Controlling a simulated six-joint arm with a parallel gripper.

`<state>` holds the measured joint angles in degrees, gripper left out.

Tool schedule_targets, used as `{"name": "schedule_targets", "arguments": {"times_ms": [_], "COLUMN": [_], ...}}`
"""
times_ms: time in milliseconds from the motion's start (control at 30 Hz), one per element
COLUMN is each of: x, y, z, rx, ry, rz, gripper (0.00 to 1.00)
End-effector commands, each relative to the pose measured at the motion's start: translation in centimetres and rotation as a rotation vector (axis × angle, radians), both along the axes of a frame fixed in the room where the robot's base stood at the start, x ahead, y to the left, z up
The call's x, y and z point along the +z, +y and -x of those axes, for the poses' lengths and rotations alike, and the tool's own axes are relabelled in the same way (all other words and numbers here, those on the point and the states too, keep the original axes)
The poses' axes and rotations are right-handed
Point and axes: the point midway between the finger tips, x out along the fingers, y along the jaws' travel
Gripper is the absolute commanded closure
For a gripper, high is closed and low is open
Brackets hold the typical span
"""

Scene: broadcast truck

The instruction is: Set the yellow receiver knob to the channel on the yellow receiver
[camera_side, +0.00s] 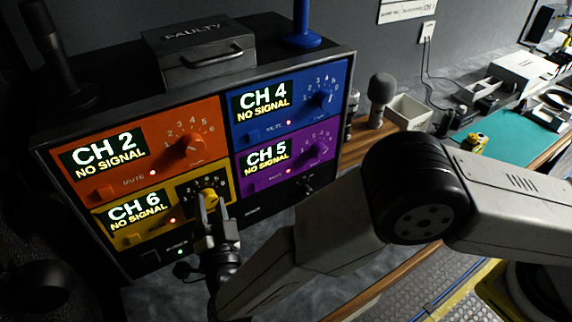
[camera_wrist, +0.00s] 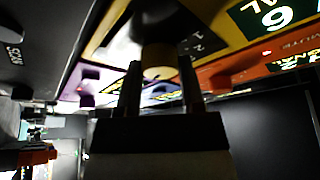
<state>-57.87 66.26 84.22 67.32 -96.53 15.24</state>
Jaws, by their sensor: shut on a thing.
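The yellow receiver (camera_side: 165,212) is the lower left panel of the rack in the side view. Its screen (camera_side: 138,209) reads CH 6 NO SIGNAL, with a red light beside it. The yellow knob (camera_side: 209,195) sits at its right, on a dark dial with small numbers. My gripper (camera_side: 207,207) is at this knob, its fingers shut on it. In the wrist view the yellow knob (camera_wrist: 159,62) lies between the two finger ends (camera_wrist: 160,78). The knob's pointer direction is hidden by the fingers.
Orange CH 2 (camera_side: 190,145), blue CH 4 (camera_side: 322,97) and purple CH 5 (camera_side: 316,152) receivers adjoin the yellow one, each with its own knob. A box marked FAULTY (camera_side: 198,55) and a blue antenna-like piece (camera_side: 302,28) stand on the rack. A microphone (camera_side: 381,90) stands to the right.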

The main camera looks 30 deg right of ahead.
Motion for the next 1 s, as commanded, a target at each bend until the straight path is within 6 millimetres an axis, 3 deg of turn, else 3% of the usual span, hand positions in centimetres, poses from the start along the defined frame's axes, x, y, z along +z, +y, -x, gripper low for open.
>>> {"name": "schedule_targets", "arguments": {"times_ms": [233, 267, 367, 767, 1000], "x": [0.0, 0.0, 0.0, -0.1, -0.5], "y": [0.0, 0.0, 0.0, 0.1, 0.5], "z": [0.1, 0.1, 0.1, 0.2, 1.6], "rx": [0.0, 0.0, 0.0, 0.001, 0.001], "ry": [0.001, 0.002, 0.001, 0.001, 0.0], "rz": [0.002, 0.003, 0.002, 0.002, 0.004], "gripper": [1.0, 0.48, 0.16, 0.16, 0.16]}}
